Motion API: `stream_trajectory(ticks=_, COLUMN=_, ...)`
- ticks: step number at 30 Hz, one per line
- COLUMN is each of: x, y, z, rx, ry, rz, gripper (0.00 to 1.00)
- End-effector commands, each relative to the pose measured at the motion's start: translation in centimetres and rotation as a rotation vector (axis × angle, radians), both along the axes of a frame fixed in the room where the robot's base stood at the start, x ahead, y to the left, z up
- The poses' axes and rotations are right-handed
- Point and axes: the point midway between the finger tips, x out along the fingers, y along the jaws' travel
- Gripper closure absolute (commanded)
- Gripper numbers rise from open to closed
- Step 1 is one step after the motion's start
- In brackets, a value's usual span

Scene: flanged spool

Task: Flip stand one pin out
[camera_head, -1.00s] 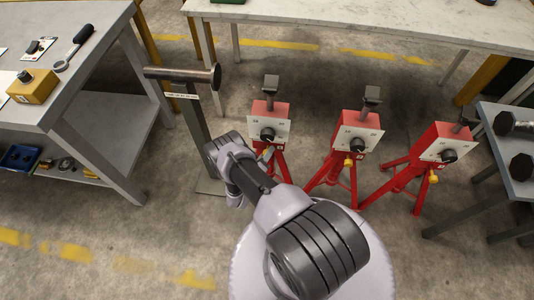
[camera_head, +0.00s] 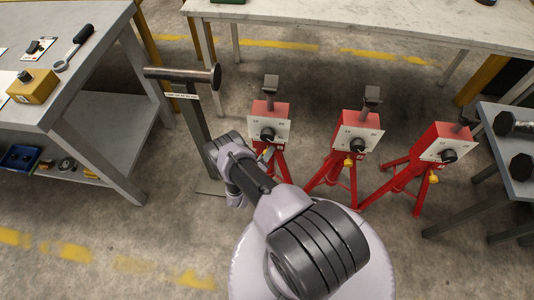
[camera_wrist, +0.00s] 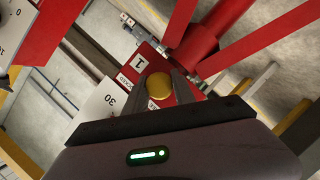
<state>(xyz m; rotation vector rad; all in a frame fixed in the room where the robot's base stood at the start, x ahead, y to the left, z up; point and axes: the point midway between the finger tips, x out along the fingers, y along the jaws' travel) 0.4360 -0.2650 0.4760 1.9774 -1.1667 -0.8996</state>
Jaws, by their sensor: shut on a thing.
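Three red stands with pale dial plates and black knobs stand in a row in the head view. The left stand (camera_head: 269,122) is nearest my arm. In the wrist view a red block marked 1 (camera_wrist: 140,62) carries a yellow pin knob (camera_wrist: 159,88). My gripper (camera_wrist: 160,78) is shut on that yellow knob, one dark finger on each side. The pin's shaft is hidden. In the head view my gripper is mostly hidden at the left stand's lower front. The middle stand (camera_head: 358,134) and right stand (camera_head: 436,144) show yellow knobs below their plates.
A grey post with a horizontal roller (camera_head: 180,76) stands left of the left stand. A grey workbench (camera_head: 98,72) is at left, a long pale table (camera_head: 380,18) behind, and a small table (camera_head: 515,165) at right with dark weights. Open floor lies at front left.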

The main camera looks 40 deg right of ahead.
Motion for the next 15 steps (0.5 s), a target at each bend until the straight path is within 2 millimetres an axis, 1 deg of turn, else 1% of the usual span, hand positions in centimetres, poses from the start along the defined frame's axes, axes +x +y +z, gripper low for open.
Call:
stream_trajectory(ticks=5, x=-0.1, y=0.1, z=0.0, rx=0.000, ry=0.001, rz=-0.001, gripper=1.00)
stream_trajectory(ticks=8, x=-0.8, y=0.9, z=0.0, rx=0.002, ry=0.003, rz=0.000, gripper=1.00)
stream_trajectory(ticks=12, x=-2.0, y=2.4, z=0.1, rx=0.001, ry=0.002, rz=0.002, gripper=1.00)
stream_trajectory(ticks=15, x=-2.3, y=2.6, z=0.0, rx=0.000, ry=0.001, rz=-0.001, gripper=1.00)
